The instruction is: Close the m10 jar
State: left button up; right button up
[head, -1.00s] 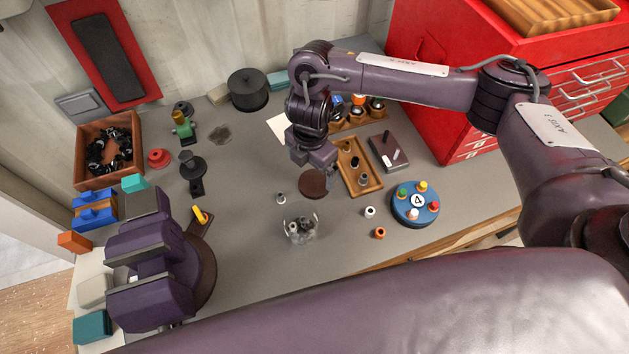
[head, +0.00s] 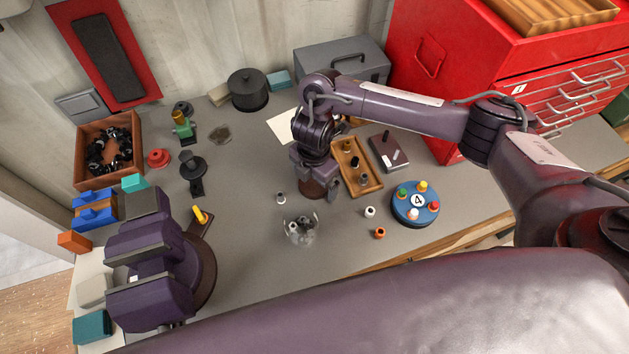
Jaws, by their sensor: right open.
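A clear glass jar (head: 300,231) stands open on the grey bench near the middle, with small dark and light parts inside. A round brown lid (head: 305,189) lies flat on the bench just behind and to the right of the jar. My right gripper (head: 319,193) points down over the lid, with its open fingers at the lid and hiding part of it. Whether the fingers touch the lid cannot be told. My left gripper is not in view.
Right of the gripper are a wooden tray (head: 347,153) of small parts and a blue round stand (head: 415,216) marked 4. Loose small pieces include a white one (head: 370,212) and an orange one (head: 379,233). A purple vise (head: 150,255) stands at front left.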

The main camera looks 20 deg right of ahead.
aim_at(314, 183)
jog(key=c, duration=1.1)
jog(key=shift+o, duration=0.2)
jog(key=shift+r, duration=0.1)
notch_tip(314, 183, up, 20)
